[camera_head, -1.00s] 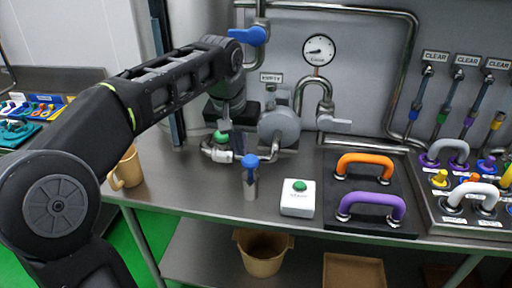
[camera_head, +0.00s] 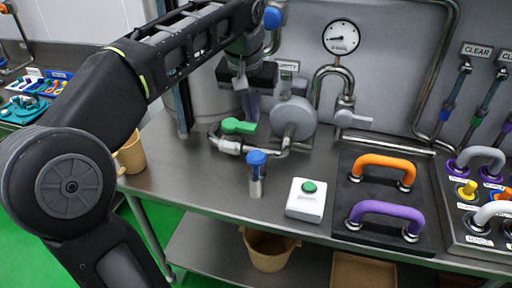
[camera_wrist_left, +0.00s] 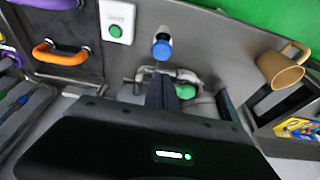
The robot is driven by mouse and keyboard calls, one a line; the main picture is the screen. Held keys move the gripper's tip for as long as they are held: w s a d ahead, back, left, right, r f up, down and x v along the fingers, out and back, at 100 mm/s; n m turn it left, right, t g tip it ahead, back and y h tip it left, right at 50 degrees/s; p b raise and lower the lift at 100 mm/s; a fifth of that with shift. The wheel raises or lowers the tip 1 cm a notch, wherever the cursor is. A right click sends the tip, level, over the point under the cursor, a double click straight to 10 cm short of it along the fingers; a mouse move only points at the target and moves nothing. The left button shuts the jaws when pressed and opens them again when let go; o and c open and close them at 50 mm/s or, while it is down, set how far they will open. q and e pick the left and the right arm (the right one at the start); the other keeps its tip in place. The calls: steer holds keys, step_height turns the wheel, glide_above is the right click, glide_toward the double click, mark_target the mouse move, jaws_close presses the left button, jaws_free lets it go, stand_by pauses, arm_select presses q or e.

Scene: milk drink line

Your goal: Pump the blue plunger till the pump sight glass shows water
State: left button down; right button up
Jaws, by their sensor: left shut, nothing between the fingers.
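The blue plunger (camera_head: 257,158) is a blue knob on a short metal cylinder, upright on the steel bench. It also shows in the left wrist view (camera_wrist_left: 161,50), just beyond my fingertips. My left gripper (camera_head: 252,116) is shut and empty, pointing down behind the plunger and apart from it. Its dark fingers also show in the left wrist view (camera_wrist_left: 162,90). A round grey pump body (camera_head: 295,118) stands behind, joined to pipes. A small plate (camera_head: 287,66) above it seems to read EMPTY, partly hidden by my arm. I cannot make out water in a sight glass. My right gripper is out of view.
A green-handled valve (camera_head: 238,126) sits on the pipe close to my left fingers. A white box with a green button (camera_head: 309,187) stands right of the plunger. Orange (camera_head: 384,167) and purple (camera_head: 385,214) handles lie farther right. A tan mug (camera_head: 131,154) stands left.

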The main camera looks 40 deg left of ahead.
mark_target(255, 157)
arm_select(q)
steer(key=x, duration=0.8)
steer(key=s+x, duration=0.1)
steer(key=x, duration=0.4)
steer(key=shift+d+f, duration=0.1)
steer(key=shift+f, duration=0.05)
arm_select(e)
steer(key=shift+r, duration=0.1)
